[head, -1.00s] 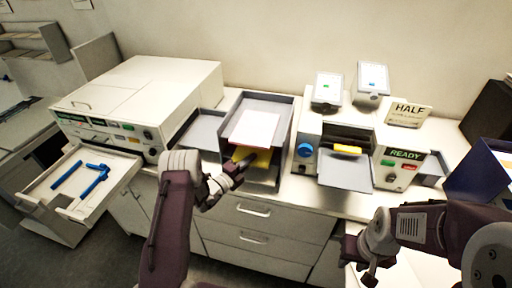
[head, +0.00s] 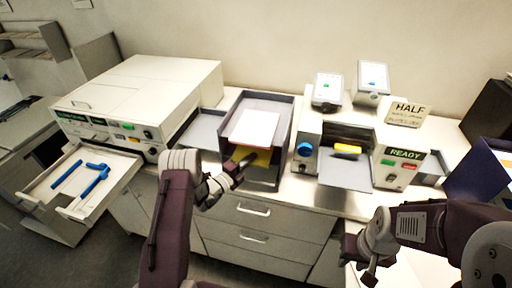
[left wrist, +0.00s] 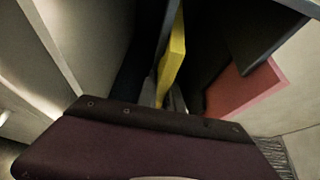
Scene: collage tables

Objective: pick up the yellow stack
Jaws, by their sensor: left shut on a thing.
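The yellow stack (head: 263,158) lies in the lower level of the grey two-level tray (head: 286,133), under the shelf with white paper. My left gripper (head: 243,161) reaches in at the tray's front and is shut on the yellow stack.
White paper (head: 254,126) lies on the tray's upper shelf. A machine with a blue knob (head: 305,149) and a yellow piece (head: 347,148) stands to the right. An open drawer (head: 112,192) with blue parts juts out at left. A pink-red block (left wrist: 243,88) shows in the wrist view.

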